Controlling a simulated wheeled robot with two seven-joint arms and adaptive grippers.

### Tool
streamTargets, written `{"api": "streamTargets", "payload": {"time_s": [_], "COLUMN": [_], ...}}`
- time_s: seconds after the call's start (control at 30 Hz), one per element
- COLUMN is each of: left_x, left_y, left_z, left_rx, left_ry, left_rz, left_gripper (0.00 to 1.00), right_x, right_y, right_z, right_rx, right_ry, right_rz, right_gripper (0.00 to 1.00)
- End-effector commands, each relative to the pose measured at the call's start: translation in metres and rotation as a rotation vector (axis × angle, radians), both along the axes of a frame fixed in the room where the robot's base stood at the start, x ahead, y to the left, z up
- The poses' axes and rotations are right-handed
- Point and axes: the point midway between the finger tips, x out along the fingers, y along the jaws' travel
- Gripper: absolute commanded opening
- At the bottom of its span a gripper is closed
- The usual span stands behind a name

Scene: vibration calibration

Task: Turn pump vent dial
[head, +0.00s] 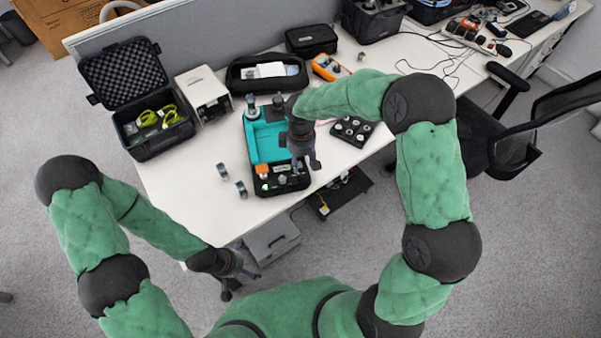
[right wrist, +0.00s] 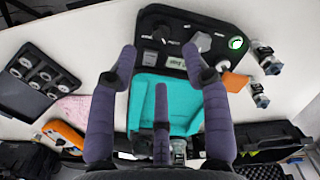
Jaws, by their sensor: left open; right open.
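The pump unit is a teal-topped case (head: 262,140) with a black control panel (head: 284,184) at its front edge. The panel also shows in the right wrist view (right wrist: 176,22), with dark knobs (right wrist: 161,31), a lit green button (right wrist: 236,43) and an orange block (right wrist: 234,82). I cannot tell which knob is the vent dial. My right gripper (head: 305,166) is open above the panel's right part; its spread purple fingers show in the right wrist view (right wrist: 160,68) with nothing between them. My left gripper (head: 230,288) is open and empty off the table's front edge.
Small metal cylinders (head: 241,190) stand left of the pump. A black tray of round parts (head: 353,131) lies to the right. An open foam-lined case (head: 155,125), a white box (head: 203,93) and a black pouch (head: 267,73) stand behind.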

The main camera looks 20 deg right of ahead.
Motion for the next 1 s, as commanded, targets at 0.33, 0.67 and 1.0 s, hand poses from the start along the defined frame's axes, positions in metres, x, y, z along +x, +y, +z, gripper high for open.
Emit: {"api": "streamTargets", "payload": {"time_s": [0.33,0.67,1.0], "left_x": [0.0,0.0,0.0], "left_y": [0.0,0.0,0.0], "left_z": [-0.016,-0.021,-0.02], "left_rx": [0.0,0.0,0.0], "left_ry": [0.0,0.0,0.0], "left_rz": [0.0,0.0,0.0], "left_gripper": [1.0,1.0,1.0], "right_x": [-0.001,0.0,0.0], "right_y": [0.0,0.0,0.0], "right_z": [-0.063,-0.083,-0.083], "right_rx": [0.002,0.002,0.002], "right_ry": [0.002,-0.001,-0.001], "right_rz": [-0.002,-0.003,-0.003], "right_gripper": [0.49,0.49,0.2]}}
